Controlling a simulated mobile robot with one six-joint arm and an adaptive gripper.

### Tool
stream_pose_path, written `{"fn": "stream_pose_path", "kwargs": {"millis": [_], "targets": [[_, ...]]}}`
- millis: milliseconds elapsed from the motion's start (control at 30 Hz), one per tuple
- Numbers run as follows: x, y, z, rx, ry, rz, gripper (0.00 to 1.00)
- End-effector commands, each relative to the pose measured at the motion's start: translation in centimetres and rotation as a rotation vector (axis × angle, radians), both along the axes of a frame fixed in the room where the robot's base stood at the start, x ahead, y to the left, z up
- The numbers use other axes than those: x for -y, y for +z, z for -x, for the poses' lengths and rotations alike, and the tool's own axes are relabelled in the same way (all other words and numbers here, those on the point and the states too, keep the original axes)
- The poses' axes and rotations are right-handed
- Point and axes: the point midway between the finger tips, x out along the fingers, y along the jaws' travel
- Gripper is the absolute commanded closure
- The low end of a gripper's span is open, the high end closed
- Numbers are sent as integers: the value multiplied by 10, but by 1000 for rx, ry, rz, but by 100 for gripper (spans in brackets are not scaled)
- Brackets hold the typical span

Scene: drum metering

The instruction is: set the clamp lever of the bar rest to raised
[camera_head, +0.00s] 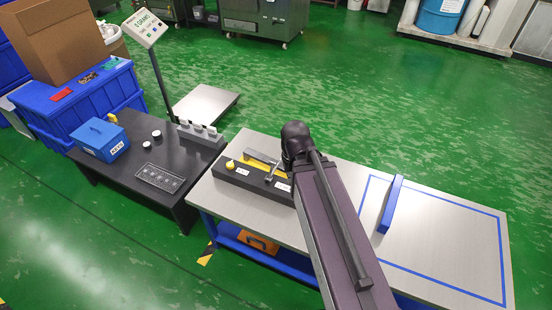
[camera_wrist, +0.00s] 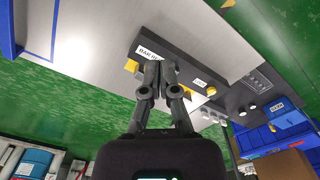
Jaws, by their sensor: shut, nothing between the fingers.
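The bar rest (camera_head: 250,183) is a long black block with yellow parts and white labels, on the left part of the grey table. It also shows in the wrist view (camera_wrist: 180,57), with a label starting "BAR RE". A small metal lever-like part (camera_head: 271,172) stands near its right end and looks like the clamp lever; its exact setting is too small to tell. A yellow knob (camera_head: 230,164) sits at the left end. My gripper (camera_wrist: 160,64) is shut and empty, its fingertips over the labelled end of the block. I cannot tell whether they touch anything. My arm hides the gripper in the head view.
A blue bar (camera_head: 390,205) lies across the blue outline on the table's right (camera_head: 440,235). A dark table (camera_head: 125,180) at left holds a blue box (camera_head: 102,139), white discs and a grey rack (camera_head: 200,135).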

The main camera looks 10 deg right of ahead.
Motion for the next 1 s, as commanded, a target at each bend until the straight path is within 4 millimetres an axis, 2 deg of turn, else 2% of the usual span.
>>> {"fn": "stream_pose_path", "kwargs": {"millis": [267, 467, 667, 1000], "targets": [[0, -3, -6, -1, -8, -1, 100], [2, -18, -38, -6, -61, -4, 100], [4, -45, -100, -18, -173, -11, 100], [15, -99, -227, -47, -416, -21, 100]]}}
